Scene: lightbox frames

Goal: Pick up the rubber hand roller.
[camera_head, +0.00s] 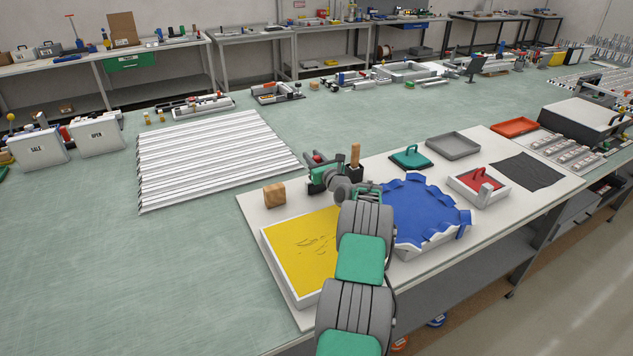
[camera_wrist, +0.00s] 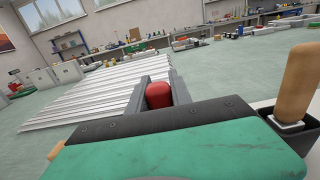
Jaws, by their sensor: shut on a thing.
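My gripper (camera_head: 318,170) is over the back edge of the white board, between a wooden block and an upright wooden handle. In the wrist view my gripper (camera_wrist: 156,90) has its two grey fingers shut on a red, rounded part, which I take to be the rubber hand roller (camera_wrist: 158,96). A bit of red on the roller (camera_head: 317,158) also shows at the fingers in the head view. The rest of the roller is hidden by the gripper's body. I cannot tell whether it is clear of the board.
A wooden handle (camera_head: 355,155) stands upright on a black base close to the right of my gripper. A wooden block (camera_head: 274,195) is to the left. A yellow-filled tray (camera_head: 300,250) and a blue-lined tray (camera_head: 428,215) lie nearer. The green table (camera_head: 200,245) is clear at left.

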